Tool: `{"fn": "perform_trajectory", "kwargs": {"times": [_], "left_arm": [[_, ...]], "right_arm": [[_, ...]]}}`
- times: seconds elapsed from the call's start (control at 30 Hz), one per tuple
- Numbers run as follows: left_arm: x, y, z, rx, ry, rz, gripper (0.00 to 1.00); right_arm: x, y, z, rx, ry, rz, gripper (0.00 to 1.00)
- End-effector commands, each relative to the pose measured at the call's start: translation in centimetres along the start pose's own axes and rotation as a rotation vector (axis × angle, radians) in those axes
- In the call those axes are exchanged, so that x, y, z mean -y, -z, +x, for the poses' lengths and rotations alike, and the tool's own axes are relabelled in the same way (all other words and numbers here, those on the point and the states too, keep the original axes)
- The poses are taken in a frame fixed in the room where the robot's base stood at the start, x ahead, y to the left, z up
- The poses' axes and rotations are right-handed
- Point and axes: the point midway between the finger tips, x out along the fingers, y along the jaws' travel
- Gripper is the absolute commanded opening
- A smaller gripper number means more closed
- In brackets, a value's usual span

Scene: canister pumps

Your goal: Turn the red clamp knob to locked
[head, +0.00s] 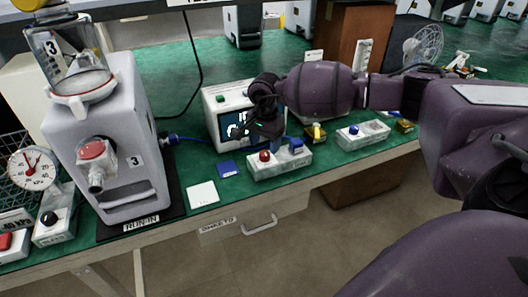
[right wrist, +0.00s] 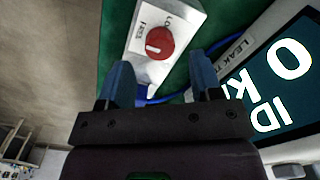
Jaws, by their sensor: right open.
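The red clamp knob (head: 265,156) sits on a pale clamp block (head: 280,165) near the table's front edge. In the right wrist view the red knob (right wrist: 160,42) is on the block's top face between partly readable labels, one reading FREE. A short white mark shows on the knob; I cannot tell which label it indicates. My left gripper is out of view.
The white display unit (head: 216,107) stands close behind the gripper. Another pale block with a blue knob (head: 354,130) is to the right. A grey RUN-IN machine (head: 122,125) stands left.

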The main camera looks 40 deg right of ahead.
Motion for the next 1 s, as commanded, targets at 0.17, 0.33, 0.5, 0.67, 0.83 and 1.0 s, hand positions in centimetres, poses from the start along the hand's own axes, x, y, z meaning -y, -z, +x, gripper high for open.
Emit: {"fn": "perform_trajectory", "kwargs": {"times": [0.17,0.33,0.5,0.67,0.83,1.0], "left_arm": [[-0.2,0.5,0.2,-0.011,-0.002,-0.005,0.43],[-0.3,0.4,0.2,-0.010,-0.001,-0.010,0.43],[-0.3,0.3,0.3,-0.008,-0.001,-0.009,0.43],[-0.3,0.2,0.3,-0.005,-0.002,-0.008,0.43],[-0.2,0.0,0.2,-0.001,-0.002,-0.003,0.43],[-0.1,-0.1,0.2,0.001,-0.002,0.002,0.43]], "right_arm": [[0.0,0.0,2.5,0.001,-0.002,0.001,0.59],[0.0,0.0,3.4,0.001,-0.001,0.001,0.59],[0.0,0.0,3.5,0.001,0.000,0.000,0.59],[0.0,0.0,3.5,0.000,0.000,0.000,0.57],[0.0,0.0,3.5,0.000,0.000,0.000,0.31],[0.0,0.0,3.5,0.000,0.000,0.000,0.10]]}}
